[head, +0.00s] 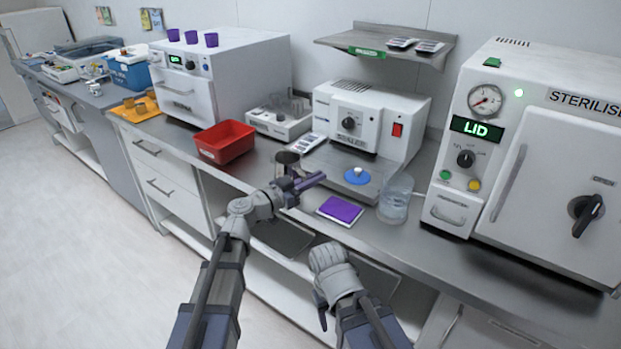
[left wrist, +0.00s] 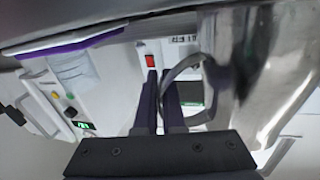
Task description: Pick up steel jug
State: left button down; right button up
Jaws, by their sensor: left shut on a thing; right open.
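The steel jug (head: 287,161) is on the counter side of my left gripper (head: 308,184) in the head view, partly hidden behind it. In the left wrist view the shiny jug body (left wrist: 275,75) fills the right side, with its loop handle between my fingers (left wrist: 160,100). My left gripper is shut on the jug by this handle. I cannot tell whether the jug's base touches the counter. My right gripper (head: 321,308) is open and low in front of the counter, apart from the jug; its fingers are only partly seen.
A red bin (head: 226,141) stands left of the jug. To the right are a purple pad (head: 340,210), a clear beaker (head: 396,199) and a white sealer (head: 366,119) with a blue disc (head: 357,176) in front. The steriliser (head: 545,160) stands further right.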

pick_arm(q)
jog(key=shift+r, duration=0.2)
pick_arm(e)
jog(key=shift+r, duration=0.15)
pick_arm(q)
notch_tip(320, 180, up, 10)
jog(key=p, duration=0.9)
jog(key=shift+f+p, duration=0.25)
jog(key=shift+p, duration=0.15)
pick_arm(e)
notch_tip(320, 180, up, 10)
jog(key=shift+f, duration=0.2)
jog(key=shift+c, duration=0.5)
pick_arm(q)
jog(key=shift+a, duration=0.1)
